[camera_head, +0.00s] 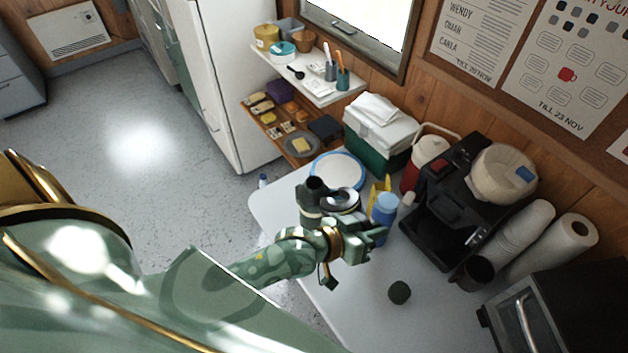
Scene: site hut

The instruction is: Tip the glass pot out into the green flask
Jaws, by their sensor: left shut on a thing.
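The green flask (311,203) stands on the white table near its left edge, its dark open mouth facing up. The glass pot (341,201) shows as a dark and pale ring just right of the flask, close against it in the picture. My left gripper (366,240) is shut on the pot, on its near side. The gripper hides the grip point and the pot's lower part. I cannot tell whether the pot touches the flask or whether anything flows. My right gripper is not in view.
A blue bottle (384,209) stands close right of the pot, with a yellow item (377,188) behind. The black coffee machine (446,215) stands right. A dark green round piece (399,292) lies on the clear front tabletop.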

